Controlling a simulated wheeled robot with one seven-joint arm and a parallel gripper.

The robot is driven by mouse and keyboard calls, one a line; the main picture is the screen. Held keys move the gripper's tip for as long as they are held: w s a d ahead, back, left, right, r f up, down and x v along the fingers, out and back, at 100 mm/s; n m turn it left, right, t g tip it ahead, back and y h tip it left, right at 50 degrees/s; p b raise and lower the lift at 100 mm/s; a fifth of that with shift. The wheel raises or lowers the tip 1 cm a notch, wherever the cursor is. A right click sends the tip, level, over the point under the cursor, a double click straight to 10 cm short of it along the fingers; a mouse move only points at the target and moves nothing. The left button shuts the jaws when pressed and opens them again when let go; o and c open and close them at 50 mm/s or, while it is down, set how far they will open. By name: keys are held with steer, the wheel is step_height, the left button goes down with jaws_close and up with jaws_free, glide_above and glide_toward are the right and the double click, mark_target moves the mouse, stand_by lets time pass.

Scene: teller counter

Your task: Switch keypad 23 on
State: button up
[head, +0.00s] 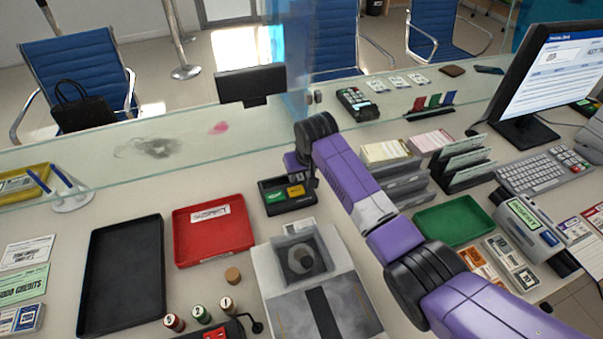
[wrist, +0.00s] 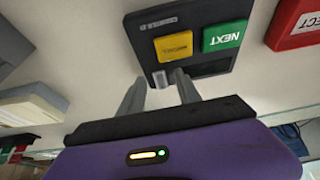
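A small black keypad (head: 272,209) with a green NEXT button and a yellow button lies on the counter, behind the grey machine in the head view. In the wrist view the keypad (wrist: 205,57) fills the top middle, and the lettering on its edge is too small to read surely. A small silver switch (wrist: 161,78) shows at its near left corner, beside a dark recess. My gripper (head: 304,178) is at the keypad's far right side. In the wrist view its two fingers (wrist: 159,88) are apart, with the switch showing between their tips; contact cannot be told.
A red tray (head: 240,240) stands left of the keypad, and also shows in the wrist view (wrist: 296,25). A glass screen (head: 200,135) runs behind. Stacked grey trays (head: 405,188) are to the right. The grey machine (head: 335,260) stands in front.

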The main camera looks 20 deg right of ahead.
jaws_close()
steer(key=shift+w, duration=0.1)
steer(key=shift+w+g+b, duration=0.15)
steer(key=shift+g+b, duration=0.15)
steer(key=shift+g, duration=0.2)
steer(key=g+b, duration=0.1)
steer(key=b, duration=0.1)
steer(key=g+b, duration=0.1)
steer(key=b, duration=0.1)
steer(key=shift+w+d+f, duration=0.1)
steer(key=shift+w, duration=0.2)
steer(key=shift+b, duration=0.55)
steer(key=shift+r+g, duration=0.3)
